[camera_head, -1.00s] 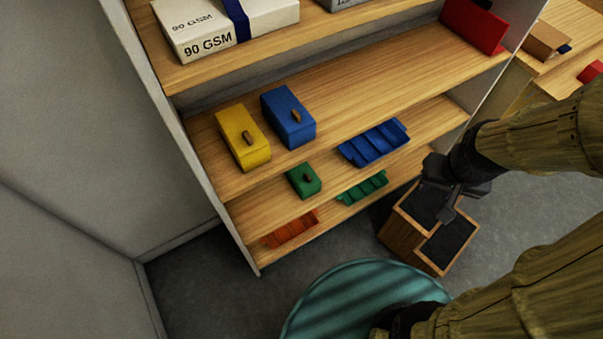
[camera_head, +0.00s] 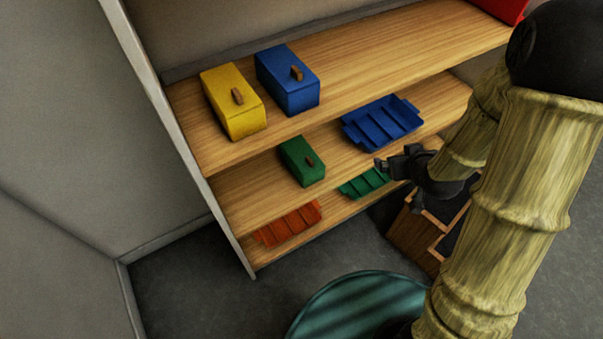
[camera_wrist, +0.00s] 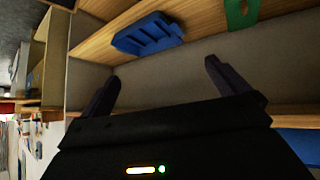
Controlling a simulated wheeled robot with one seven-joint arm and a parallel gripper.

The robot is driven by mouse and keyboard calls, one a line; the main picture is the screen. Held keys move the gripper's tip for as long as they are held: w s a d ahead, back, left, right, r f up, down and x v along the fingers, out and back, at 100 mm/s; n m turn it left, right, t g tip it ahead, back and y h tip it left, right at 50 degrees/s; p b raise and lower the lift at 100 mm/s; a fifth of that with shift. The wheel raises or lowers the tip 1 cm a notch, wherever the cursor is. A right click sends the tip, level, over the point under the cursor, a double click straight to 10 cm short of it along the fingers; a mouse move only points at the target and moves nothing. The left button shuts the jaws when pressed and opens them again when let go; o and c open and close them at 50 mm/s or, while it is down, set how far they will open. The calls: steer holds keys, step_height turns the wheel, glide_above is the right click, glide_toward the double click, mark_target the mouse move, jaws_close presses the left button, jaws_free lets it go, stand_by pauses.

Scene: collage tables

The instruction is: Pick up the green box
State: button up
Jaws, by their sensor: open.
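The green box (camera_head: 302,161), with a small brown knob, sits on the middle shelf (camera_head: 244,197) towards its left part. Part of a green thing, likely this box, shows at the top of the wrist view (camera_wrist: 240,12). My gripper (camera_head: 397,190) is to the right of the green box, in front of the shelves and apart from the box. In the wrist view its two fingers (camera_wrist: 160,80) are spread with nothing between them.
A yellow box (camera_head: 233,100) and a blue box (camera_head: 288,80) stand on the shelf above. A blue tray (camera_head: 381,123) lies right of the green box. Green (camera_head: 365,183) and orange (camera_head: 288,223) trays lie lower. A wooden crate (camera_head: 412,236) and a teal round thing (camera_head: 358,305) stand on the floor.

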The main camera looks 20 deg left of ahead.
steer(key=a+f+n+t+y+b, duration=0.25)
steer(key=a+f+y+b, duration=0.4)
steer(key=f+b, duration=0.65)
steer(key=n+y+b, duration=0.2)
steer(key=y+b, duration=0.2)
steer(key=b, duration=0.4)
glide_toward(315, 175)
steer(key=v, duration=0.2)
steer(key=shift+s+f+t+p, duration=0.15)
steer(key=shift+s+t+p, duration=0.05)
steer(key=shift+t+p, duration=0.1)
steer(key=shift+w, duration=0.1)
steer(key=b+x, duration=0.5)
steer(key=x, duration=0.7)
steer(key=shift+a, duration=0.1)
steer(key=shift+a, duration=0.1)
